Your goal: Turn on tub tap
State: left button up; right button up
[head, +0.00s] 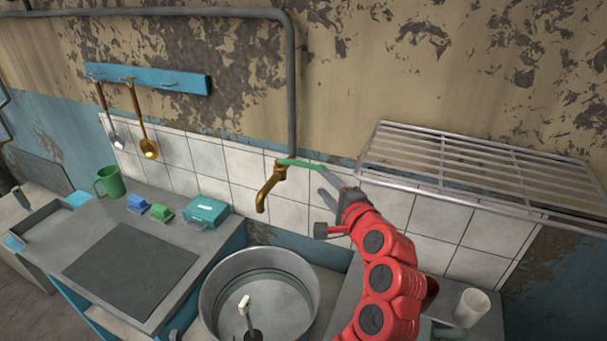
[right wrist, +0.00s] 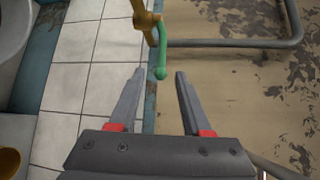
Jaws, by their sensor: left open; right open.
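The brass tub tap (head: 269,188) comes out of the tiled wall above the round metal tub (head: 212,287). Its green lever handle (head: 297,163) points right in the head view. In the right wrist view the green handle (right wrist: 162,50) hangs from the brass tap body (right wrist: 145,20). My right gripper (head: 323,180) is open at the handle's free end. In the right wrist view the handle's tip lies between the fingertips of my right gripper (right wrist: 160,73), and the fingers look apart from it. My left gripper is not clearly visible.
A wire rack (head: 480,170) juts from the wall right of the tap. A grey pipe (head: 291,85) runs down the wall to the tap. A green mug (head: 109,182) and teal box (head: 206,212) stand on the left counter. A white cup (head: 472,306) stands at lower right.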

aim_at(307, 164)
jog(key=p+x, duration=0.2)
jog(key=x, duration=0.4)
jog(key=p+x, duration=0.1)
jog(key=x, duration=0.6)
jog(key=shift+w+r+p, duration=0.2)
jog(key=shift+p, duration=0.2)
grip_shut()
jog(key=shift+a+f, duration=0.1)
dwell(0.8)
